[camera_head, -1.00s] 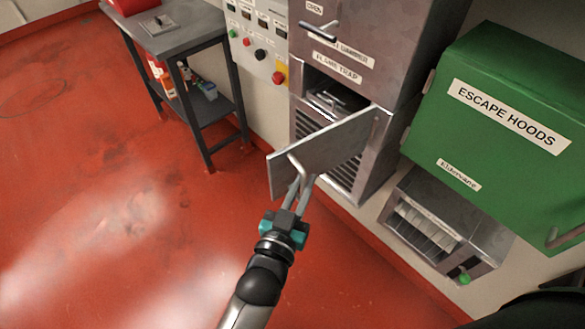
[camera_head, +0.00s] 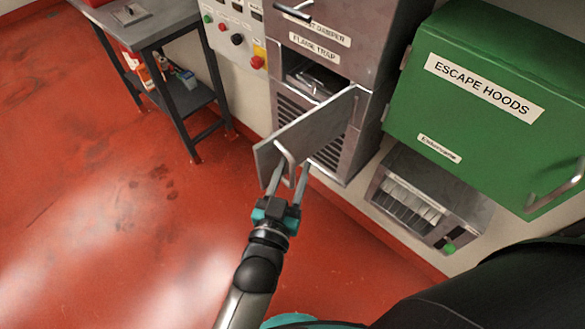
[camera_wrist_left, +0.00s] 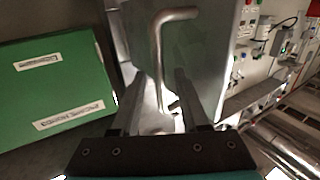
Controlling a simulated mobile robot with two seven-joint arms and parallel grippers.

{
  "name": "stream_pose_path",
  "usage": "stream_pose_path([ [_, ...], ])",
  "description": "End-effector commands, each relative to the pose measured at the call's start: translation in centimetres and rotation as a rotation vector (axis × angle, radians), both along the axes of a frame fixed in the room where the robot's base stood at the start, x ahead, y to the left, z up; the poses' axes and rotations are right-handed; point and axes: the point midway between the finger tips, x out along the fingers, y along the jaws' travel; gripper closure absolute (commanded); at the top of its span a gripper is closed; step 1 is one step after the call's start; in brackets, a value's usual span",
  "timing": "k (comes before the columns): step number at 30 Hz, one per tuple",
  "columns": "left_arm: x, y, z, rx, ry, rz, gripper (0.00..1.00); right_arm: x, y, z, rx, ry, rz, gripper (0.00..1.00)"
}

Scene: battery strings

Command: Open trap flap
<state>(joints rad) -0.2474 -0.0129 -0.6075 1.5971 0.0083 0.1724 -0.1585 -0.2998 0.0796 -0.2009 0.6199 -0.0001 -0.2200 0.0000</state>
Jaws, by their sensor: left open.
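The trap flap (camera_head: 316,128) is a flat grey metal plate under the "FLAME TRAP" label (camera_head: 315,48). It stands swung out from the cabinet on its right-hand edge, and the opening (camera_head: 305,76) behind it shows. A bent bar handle (camera_head: 284,155) is on its outer face. My left gripper (camera_head: 288,180) is open at the handle, its fingers on either side of the bar. In the left wrist view the handle (camera_wrist_left: 158,55) runs down between the two spread fingers. Whether a finger touches the bar I cannot tell. My right gripper is not in view.
A green "ESCAPE HOODS" box (camera_head: 490,105) hangs right of the cabinet, above a grey metal unit (camera_head: 430,195). A control panel (camera_head: 235,30) is on the left, beside a dark table (camera_head: 150,25). The red floor (camera_head: 120,230) is clear at left and front.

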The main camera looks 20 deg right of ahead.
Motion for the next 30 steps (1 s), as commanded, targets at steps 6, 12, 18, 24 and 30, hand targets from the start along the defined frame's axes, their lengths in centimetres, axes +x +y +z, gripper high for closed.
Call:
stream_pose_path([
  [6, -0.2, 0.1, -0.1, 0.001, 0.001, 0.0, 0.55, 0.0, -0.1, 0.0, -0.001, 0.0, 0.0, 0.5],
  [12, -2.1, 1.4, -0.1, 0.003, 0.004, 0.0, 0.55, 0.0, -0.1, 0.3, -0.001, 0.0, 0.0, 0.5],
  [18, -5.6, 3.8, -0.2, 0.003, 0.005, -0.001, 0.55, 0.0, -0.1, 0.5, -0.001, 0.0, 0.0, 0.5],
  [24, -9.1, 6.0, -0.1, 0.001, 0.004, -0.001, 0.55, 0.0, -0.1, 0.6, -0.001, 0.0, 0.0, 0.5],
  [30, -11.6, 7.8, -0.1, 0.002, 0.002, 0.0, 0.55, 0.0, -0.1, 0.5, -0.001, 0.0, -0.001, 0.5],
])
